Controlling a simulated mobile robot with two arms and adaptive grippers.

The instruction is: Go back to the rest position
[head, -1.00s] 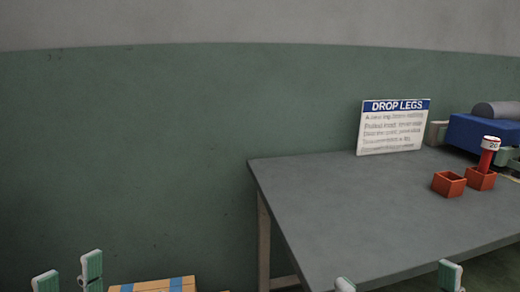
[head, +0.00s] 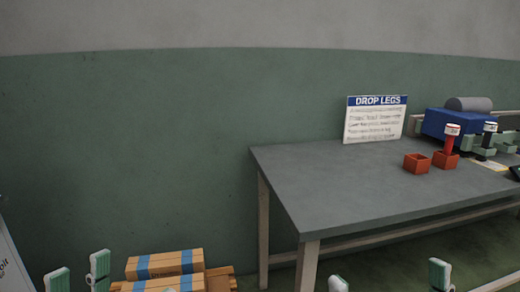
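My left gripper (head: 78,276) is at the bottom left of the head view, its two green-and-white fingertips well apart. It is open, with nothing seen between the tips. My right gripper (head: 388,280) is at the bottom right, its two fingertips wide apart in front of the table. It is open and looks empty. The lower parts of both grippers and both arms are cut off by the bottom edge of the picture.
A grey table (head: 350,183) stands at the right, bearing a DROP LEGS sign (head: 375,120), red boxes (head: 417,164), a red item (head: 449,139) and a blue machine (head: 447,122). Cardboard boxes (head: 165,264) lie low at left. A white board (head: 12,265) shows far left.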

